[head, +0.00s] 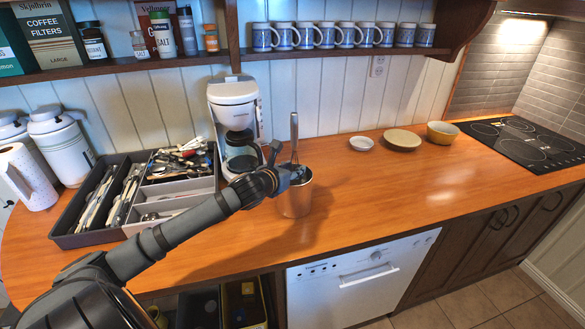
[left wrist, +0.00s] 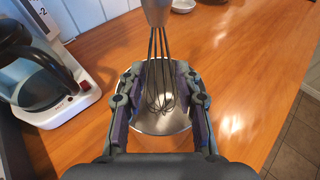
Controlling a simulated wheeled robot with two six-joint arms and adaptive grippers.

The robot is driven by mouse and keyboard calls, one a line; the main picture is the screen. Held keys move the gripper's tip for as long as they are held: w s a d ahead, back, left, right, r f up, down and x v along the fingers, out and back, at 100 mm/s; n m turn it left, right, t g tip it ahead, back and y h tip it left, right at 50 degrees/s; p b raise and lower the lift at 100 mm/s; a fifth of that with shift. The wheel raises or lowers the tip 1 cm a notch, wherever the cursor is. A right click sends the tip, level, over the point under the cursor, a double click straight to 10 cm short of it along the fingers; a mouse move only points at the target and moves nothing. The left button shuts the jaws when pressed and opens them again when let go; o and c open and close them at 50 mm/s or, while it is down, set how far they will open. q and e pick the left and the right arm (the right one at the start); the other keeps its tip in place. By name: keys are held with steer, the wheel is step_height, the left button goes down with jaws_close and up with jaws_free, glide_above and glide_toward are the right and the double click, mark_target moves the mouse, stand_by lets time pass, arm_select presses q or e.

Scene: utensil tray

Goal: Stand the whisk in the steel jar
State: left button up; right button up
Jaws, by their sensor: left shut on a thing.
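The whisk (head: 294,132) is upright, with its grey handle up and its wire loops (left wrist: 160,85) down. The steel jar (head: 296,203) stands on the wooden counter right below it. In the left wrist view the wire end shows against the open mouth of the jar (left wrist: 150,125); how deep it reaches inside I cannot tell. My left gripper (head: 287,172) is at the jar's rim height or just above. Its two fingers (left wrist: 160,76) are on either side of the wires, shut on the whisk. My right gripper is not in view.
A coffee maker (head: 237,128) stands close behind and left of the jar. A dark utensil tray (head: 93,237) lies at left, under my arm. Bowls (head: 402,139) and a cooktop (head: 520,141) are at right. The counter right of the jar is clear.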

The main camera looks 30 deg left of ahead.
mark_target(293, 140)
arm_select(q)
steer(key=shift+f, duration=0.3)
steer(key=o, duration=1.3)
steer(key=shift+c, duration=0.2)
steer(key=shift+r, duration=0.4)
step_height(293, 140, up, 9)
steer(key=shift+r, duration=0.15)
